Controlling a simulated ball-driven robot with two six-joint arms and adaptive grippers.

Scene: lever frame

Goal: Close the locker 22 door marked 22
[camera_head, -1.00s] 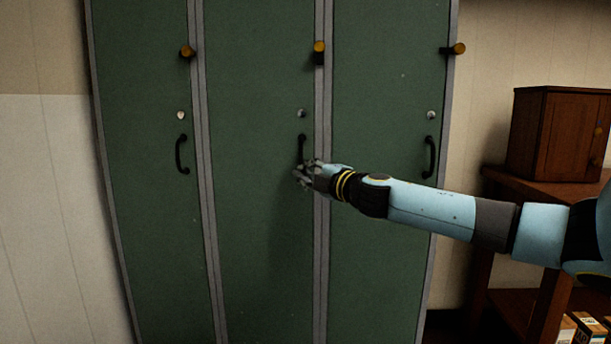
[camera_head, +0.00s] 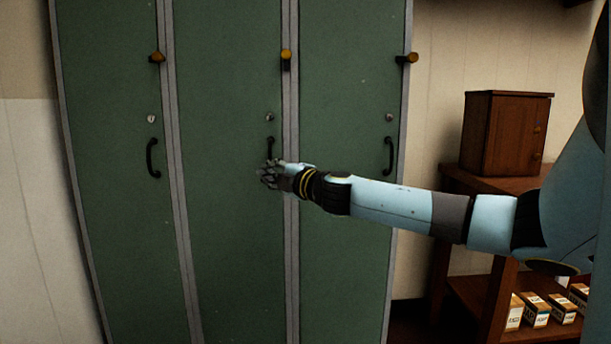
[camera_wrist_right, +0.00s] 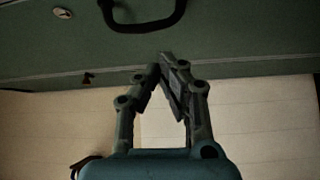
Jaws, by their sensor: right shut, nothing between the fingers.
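A bank of green locker doors stands in front of me in the head view: a left door (camera_head: 115,220), a middle door (camera_head: 225,235) and a right door (camera_head: 345,250). All look flush with the grey frame, and no number 22 is legible. My right gripper (camera_head: 267,175) is shut and empty, just below the middle door's black handle (camera_head: 270,148); contact cannot be told. In the right wrist view the gripper (camera_wrist_right: 161,66) has its fingertips together below a black handle (camera_wrist_right: 145,24) on a green panel, beside a round lock (camera_wrist_right: 62,12). My left gripper is out of view.
Yellow knobs stick out near the tops of the doors, one of them on the middle door's right side (camera_head: 286,55). A wooden cabinet (camera_head: 505,135) stands on a brown shelf unit (camera_head: 450,180) at the right, with several small boxes (camera_head: 536,308) below.

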